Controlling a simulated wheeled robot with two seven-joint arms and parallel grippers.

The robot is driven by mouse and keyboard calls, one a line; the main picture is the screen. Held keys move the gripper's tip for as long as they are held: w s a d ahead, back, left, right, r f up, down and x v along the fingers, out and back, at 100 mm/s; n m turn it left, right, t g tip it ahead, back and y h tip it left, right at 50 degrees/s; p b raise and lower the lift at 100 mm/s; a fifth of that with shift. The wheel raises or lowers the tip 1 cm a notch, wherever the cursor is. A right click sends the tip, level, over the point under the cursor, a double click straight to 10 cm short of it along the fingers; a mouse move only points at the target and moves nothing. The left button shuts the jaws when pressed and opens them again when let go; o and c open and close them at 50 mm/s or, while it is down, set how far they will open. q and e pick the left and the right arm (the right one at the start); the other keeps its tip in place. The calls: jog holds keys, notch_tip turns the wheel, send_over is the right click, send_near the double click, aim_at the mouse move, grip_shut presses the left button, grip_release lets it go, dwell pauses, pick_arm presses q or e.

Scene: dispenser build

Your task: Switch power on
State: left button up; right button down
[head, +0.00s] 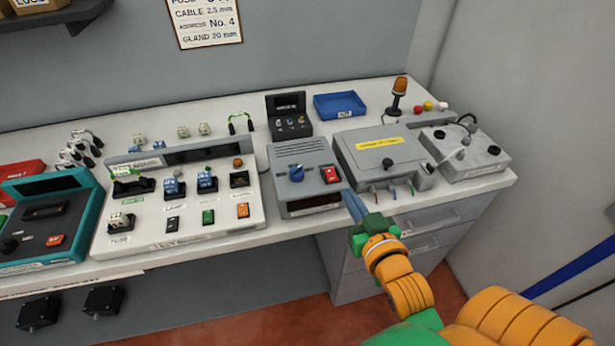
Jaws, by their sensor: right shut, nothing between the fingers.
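A grey box (302,190) with a blue knob (297,173) and a red rocker switch (331,174) stands at the middle of the bench, with a dark display on its front. It may be the power unit; its label is too small to read. My right gripper (349,197) is shut and empty. It is at the box's right front corner, just below and right of the red switch in the picture. Whether it touches the box I cannot tell. The switch's position is not clear. My left gripper is out of view.
A white test board (181,225) with several modules and buttons stands left of the box. A grey case (385,152) with a yellow label is close on the right, with small coloured wires at its front. A blue tray (340,105) is behind. The bench's front edge is near.

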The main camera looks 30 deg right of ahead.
notch_tip(320, 180, up, 3)
jog(key=a, duration=0.1)
send_over(333, 178)
jog(key=shift+f+t, duration=0.4)
jog(key=shift+f, duration=0.2)
notch_tip(333, 178, down, 3)
jog(key=shift+f, duration=0.1)
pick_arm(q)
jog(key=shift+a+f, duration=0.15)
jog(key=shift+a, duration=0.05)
pick_arm(e)
jog(key=shift+a+f, duration=0.1)
jog(key=shift+f, duration=0.35)
jog(key=shift+f, duration=0.1)
